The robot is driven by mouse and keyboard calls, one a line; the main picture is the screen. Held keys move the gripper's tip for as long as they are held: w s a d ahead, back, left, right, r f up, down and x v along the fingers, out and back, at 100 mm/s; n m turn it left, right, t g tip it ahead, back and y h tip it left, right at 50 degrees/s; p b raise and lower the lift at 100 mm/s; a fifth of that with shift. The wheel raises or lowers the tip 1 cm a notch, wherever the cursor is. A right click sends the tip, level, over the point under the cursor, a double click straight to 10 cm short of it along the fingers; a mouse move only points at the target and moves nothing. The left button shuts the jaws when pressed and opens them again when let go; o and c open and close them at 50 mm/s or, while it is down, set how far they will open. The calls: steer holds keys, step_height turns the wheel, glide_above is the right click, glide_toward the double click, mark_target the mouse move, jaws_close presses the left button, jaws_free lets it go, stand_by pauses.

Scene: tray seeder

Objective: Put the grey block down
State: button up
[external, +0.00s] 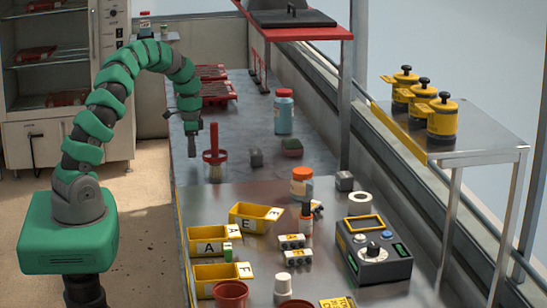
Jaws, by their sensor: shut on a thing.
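My gripper (191,132) points down at the end of the green arm, over the left edge of the far metal bench (230,118). It is shut on a small, dark grey piece, the grey block (191,148), which is partly hidden by the jaws. The held block looks to be above the bench surface, though its exact height is hard to tell.
Red trays (210,91) lie behind. Yellow bins (214,240) are in front. Bench space between stand and bins is clear.

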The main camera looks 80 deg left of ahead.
steer(key=shift+f, duration=1.3)
steer(key=shift+f, duration=0.1)
steer(key=o, duration=1)
step_height(320, 180, up, 12)
steer(key=shift+r+p, duration=0.15)
steer(key=shift+p, duration=0.15)
